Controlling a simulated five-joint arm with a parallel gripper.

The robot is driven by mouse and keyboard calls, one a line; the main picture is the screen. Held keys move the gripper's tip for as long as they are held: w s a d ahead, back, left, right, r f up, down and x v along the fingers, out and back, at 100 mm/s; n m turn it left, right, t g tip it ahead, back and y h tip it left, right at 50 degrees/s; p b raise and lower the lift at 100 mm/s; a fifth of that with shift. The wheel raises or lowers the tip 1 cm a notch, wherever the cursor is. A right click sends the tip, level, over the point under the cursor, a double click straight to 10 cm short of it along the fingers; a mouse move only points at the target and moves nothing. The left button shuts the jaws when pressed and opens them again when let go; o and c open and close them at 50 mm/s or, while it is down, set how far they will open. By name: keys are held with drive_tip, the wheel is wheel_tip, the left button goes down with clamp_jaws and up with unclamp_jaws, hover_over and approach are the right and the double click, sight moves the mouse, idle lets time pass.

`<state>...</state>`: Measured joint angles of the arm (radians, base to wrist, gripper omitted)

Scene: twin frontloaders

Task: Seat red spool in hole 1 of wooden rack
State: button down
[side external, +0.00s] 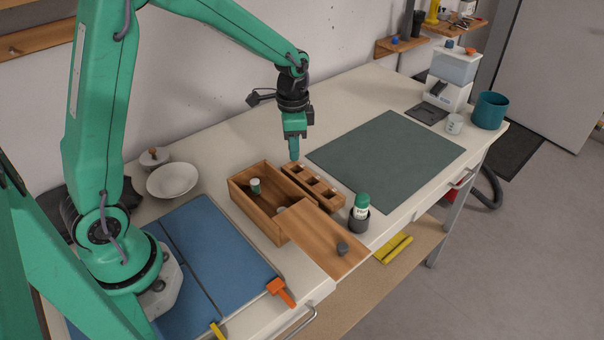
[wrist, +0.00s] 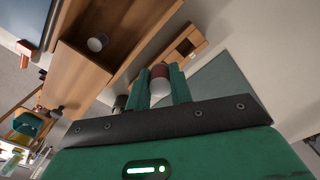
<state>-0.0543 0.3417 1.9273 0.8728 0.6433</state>
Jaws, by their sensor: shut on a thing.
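The wooden rack (side external: 318,189) is a narrow block with a row of square holes, standing beside an open wooden box. My gripper (side external: 294,156) points down just above the rack's far end in the side view. In the wrist view my gripper (wrist: 160,82) is shut on the red spool (wrist: 160,71), which has a pale end and sits between the two green fingers. The rack (wrist: 168,58) also shows in the wrist view, beyond the spool. I cannot tell whether the spool touches it.
The wooden box (side external: 238,194) has a partly slid-off lid (side external: 322,240) and a green-and-white spool (side external: 255,187) inside. A green-topped spool (side external: 362,200) stands in a dark cup (side external: 358,218) right of the rack. A green mat (side external: 385,148) lies clear.

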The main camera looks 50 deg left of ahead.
drive_tip(key=shift+d+r+n, duration=0.2)
drive_tip(key=shift+r+n, duration=0.3)
drive_tip(key=shift+r, duration=0.25)
wheel_tip(320, 180, up, 8)
drive_tip(key=s+d+n, duration=0.1)
drive_tip(key=d+n, duration=0.1)
drive_tip(key=n, duration=0.3)
drive_tip(key=shift+s+f+n, duration=0.15)
drive_tip(key=shift+s+n, duration=0.15)
drive_tip(key=shift+n, duration=0.1)
drive_tip(key=shift+f, duration=0.1)
drive_tip(key=w+a+f, duration=0.5)
drive_tip(key=f, duration=0.5)
drive_tip(key=shift+a+m, duration=0.3)
drive_tip(key=shift+m, duration=0.1)
drive_tip(key=shift+s+f, duration=0.1)
drive_tip(key=shift+f, duration=0.1)
drive_tip(key=shift+f, duration=2.65)
drive_tip(key=shift+f, duration=0.85)
drive_tip(key=c, duration=1.2)
unclamp_jaws()
